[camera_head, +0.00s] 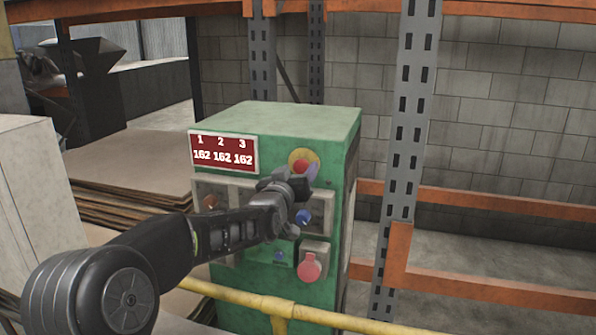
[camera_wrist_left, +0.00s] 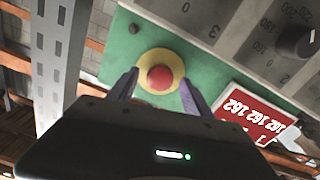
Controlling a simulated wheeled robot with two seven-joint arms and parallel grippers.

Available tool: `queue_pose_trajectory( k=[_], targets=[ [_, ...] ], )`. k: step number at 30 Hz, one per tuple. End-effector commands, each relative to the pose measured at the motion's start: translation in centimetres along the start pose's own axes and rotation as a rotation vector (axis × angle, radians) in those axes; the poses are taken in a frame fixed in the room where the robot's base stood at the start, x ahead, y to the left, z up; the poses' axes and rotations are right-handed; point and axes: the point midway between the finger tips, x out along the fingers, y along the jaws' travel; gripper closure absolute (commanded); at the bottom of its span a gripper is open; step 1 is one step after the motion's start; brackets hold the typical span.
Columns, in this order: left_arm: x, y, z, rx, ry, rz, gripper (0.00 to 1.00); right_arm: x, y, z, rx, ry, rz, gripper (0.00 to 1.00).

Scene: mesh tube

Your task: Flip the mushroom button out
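The mushroom button (camera_head: 300,165) is a red knob on a yellow ring, high on the front of a green control cabinet (camera_head: 338,150). In the left wrist view the red button (camera_wrist_left: 160,78) sits between the two fingers of my left gripper (camera_wrist_left: 158,88). The fingers are apart, one on each side of the yellow ring, and I cannot tell whether they touch it. In the head view my left gripper (camera_head: 300,178) is just in front of and below the button and partly covers its surroundings. My right gripper is not in view.
A red display (camera_head: 224,151) reading 162 is left of the button. A blue knob (camera_head: 303,216) and a red socket cover (camera_head: 309,266) are below it. A yellow rail (camera_head: 262,302) crosses in front of the cabinet. A grey rack post (camera_head: 405,150) stands to the right.

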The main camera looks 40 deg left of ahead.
Motion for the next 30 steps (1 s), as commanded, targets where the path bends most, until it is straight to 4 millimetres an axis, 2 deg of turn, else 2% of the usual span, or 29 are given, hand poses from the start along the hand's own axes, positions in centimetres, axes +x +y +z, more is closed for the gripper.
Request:
queue_pose_trajectory(
  k=[2,21,30],
  targets=[
    [-0.01,0.00,0.00,0.000,0.000,0.000,0.49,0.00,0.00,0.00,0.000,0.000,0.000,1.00],
    [-0.02,0.00,0.01,0.000,0.000,0.000,1.00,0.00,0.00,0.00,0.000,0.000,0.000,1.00],
    [-0.02,0.00,0.00,0.000,0.000,0.000,1.00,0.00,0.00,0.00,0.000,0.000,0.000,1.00]
  ],
)
